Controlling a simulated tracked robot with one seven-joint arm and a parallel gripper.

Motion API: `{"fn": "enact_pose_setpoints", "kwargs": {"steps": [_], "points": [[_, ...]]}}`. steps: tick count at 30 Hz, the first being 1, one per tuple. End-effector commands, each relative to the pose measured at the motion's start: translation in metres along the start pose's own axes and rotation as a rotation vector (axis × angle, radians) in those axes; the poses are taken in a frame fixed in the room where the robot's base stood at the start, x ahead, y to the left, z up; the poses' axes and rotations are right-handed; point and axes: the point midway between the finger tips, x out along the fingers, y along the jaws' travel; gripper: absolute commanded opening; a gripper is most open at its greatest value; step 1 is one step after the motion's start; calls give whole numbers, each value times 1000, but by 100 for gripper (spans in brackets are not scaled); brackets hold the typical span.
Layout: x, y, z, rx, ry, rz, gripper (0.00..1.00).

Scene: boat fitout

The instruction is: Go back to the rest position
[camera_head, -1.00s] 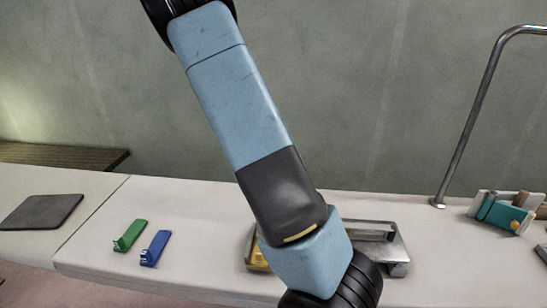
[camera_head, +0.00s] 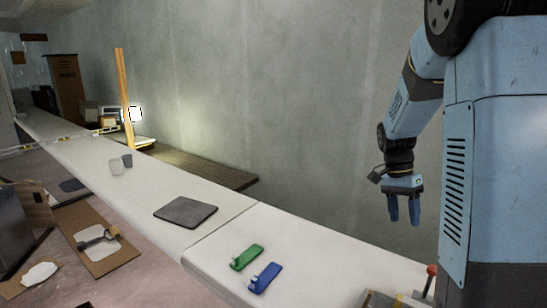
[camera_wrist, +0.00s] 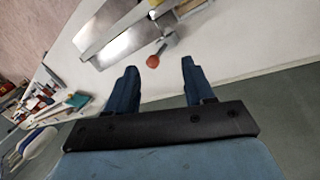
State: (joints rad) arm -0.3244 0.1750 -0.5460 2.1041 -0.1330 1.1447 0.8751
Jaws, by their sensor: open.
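My gripper (camera_head: 404,208) hangs fingers-down in the head view, at the right, against the grey wall and above the far side of the white counter (camera_head: 330,262). Its two blue fingers are apart with nothing between them. In the wrist view my gripper (camera_wrist: 155,72) also shows open and empty. A red-tipped handle (camera_wrist: 153,61) appears close to the left fingertip there, but I cannot tell how far below it lies.
A green piece (camera_head: 247,257) and a blue piece (camera_head: 265,277) lie on the counter. A metal fixture (camera_wrist: 125,47) shows in the wrist view. A yellow post (camera_head: 124,95) stands far left.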

Motion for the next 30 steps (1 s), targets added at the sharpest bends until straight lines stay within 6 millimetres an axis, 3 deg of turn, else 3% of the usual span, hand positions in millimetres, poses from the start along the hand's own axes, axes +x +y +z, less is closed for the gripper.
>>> {"fn": "enact_pose_setpoints", "kwargs": {"steps": [16, 30], "points": [[-57, 57, 79, -426, 120, -345, 53], [-85, 112, 152, -755, 402, -516, 53]]}}
